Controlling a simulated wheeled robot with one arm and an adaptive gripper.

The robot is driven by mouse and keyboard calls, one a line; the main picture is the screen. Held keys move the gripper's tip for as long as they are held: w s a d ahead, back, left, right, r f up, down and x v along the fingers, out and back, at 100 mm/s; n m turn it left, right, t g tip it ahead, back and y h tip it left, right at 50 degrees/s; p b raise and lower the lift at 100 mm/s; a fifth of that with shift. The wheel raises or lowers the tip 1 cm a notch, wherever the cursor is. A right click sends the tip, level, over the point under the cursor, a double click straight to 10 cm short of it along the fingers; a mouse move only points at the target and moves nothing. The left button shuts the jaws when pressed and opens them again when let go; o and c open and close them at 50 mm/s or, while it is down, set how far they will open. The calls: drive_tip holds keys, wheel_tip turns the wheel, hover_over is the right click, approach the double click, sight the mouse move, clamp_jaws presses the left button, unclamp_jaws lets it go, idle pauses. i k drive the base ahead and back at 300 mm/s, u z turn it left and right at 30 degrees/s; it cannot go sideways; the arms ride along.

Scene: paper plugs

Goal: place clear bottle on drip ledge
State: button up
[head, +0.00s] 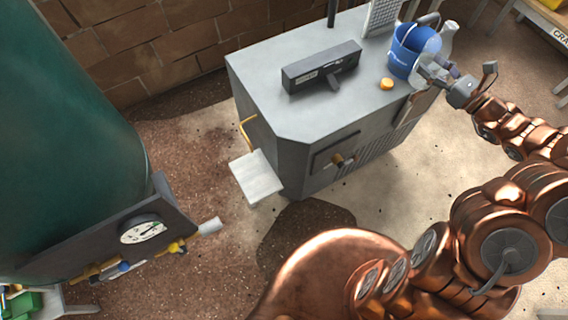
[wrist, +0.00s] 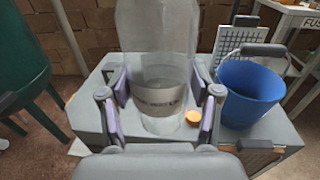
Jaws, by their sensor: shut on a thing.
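My gripper (head: 434,74) is shut on the clear bottle (head: 448,40). In the wrist view the bottle (wrist: 160,78) stands between the two purple-padded fingers of my gripper (wrist: 161,104), with a pale label band around its lower part; its top is cut off by the frame edge. In the head view my gripper hides the bottle's lower part, near the right end of the grey cabinet. A pale ledge (head: 257,178), likely the drip ledge, juts from the cabinet's left side, low down and empty. My gripper is well to the right of it.
The grey cabinet (head: 290,112) carries a blue bucket (head: 409,56) close beside my gripper, an orange cap (head: 386,84) and a dark box (head: 321,67) with a handle. A green tank (head: 65,140) with a gauge (head: 143,229) stands left. Floor shows between tank and cabinet.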

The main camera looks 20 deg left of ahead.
sight(257, 176)
drive_tip(key=z, duration=0.95)
drive_tip(key=k, duration=1.6)
drive_tip(key=u, duration=2)
drive_tip(key=i, duration=0.5)
drive_tip(key=u, duration=0.1)
